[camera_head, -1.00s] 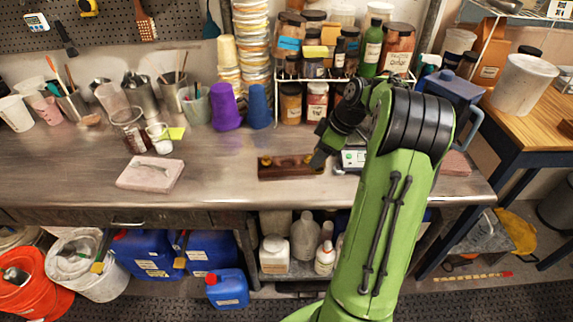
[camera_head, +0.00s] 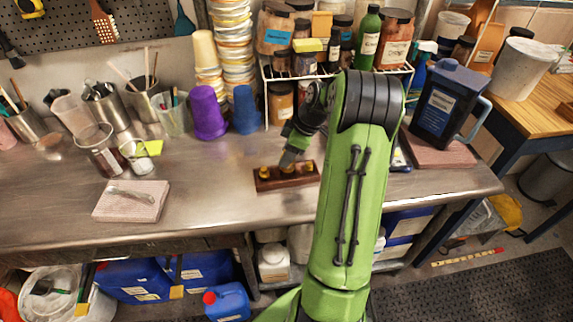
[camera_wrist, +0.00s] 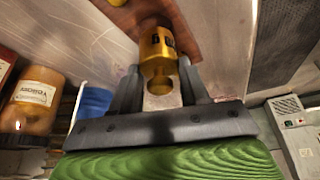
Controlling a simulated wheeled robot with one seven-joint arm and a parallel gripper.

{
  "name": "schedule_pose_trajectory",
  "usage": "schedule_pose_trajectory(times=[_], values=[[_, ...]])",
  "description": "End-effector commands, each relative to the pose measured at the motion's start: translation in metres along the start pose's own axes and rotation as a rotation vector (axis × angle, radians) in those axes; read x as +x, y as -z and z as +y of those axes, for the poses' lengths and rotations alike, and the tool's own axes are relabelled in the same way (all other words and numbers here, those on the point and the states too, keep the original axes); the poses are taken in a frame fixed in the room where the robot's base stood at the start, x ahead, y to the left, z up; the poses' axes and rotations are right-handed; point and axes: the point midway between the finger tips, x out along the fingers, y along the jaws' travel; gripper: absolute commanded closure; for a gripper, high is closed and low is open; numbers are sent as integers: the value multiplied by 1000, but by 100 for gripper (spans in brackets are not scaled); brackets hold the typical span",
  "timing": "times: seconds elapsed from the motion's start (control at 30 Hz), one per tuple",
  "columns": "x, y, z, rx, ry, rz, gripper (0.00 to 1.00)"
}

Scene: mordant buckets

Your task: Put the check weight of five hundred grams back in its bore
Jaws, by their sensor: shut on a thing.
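The wooden weight block (camera_head: 272,184) lies on the steel bench, with brass weights standing in it. My gripper (camera_head: 288,160) is over the middle of the block and points down. In the wrist view my gripper (camera_wrist: 160,78) is shut on a brass weight (camera_wrist: 157,52) with dark markings, its knob between the fingers. The wooden block (camera_wrist: 135,14) lies just beyond that weight. Part of another brass weight (camera_wrist: 211,4) shows at the top edge. I cannot tell whether the held weight's foot is inside a bore or just above it. Its marking is not readable.
The balance (camera_wrist: 297,125) shows at the right of the wrist view; my arm mostly hides it in the head view. A dark blue jug (camera_head: 445,105) stands right. A purple cup (camera_head: 206,112) and blue cup (camera_head: 244,110) stand behind.

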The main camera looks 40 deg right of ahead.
Motion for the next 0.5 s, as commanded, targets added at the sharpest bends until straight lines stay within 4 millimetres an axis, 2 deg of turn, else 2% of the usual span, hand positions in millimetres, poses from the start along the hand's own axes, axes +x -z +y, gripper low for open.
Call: schedule_pose_trajectory(times=[0.03, 0.17, 0.5], values=[[13, -5, -1, 2, 4, 0, 100], [32, -12, -1, 0, 2, 0, 100], [36, -14, 0, -1, 0, 0, 100]])
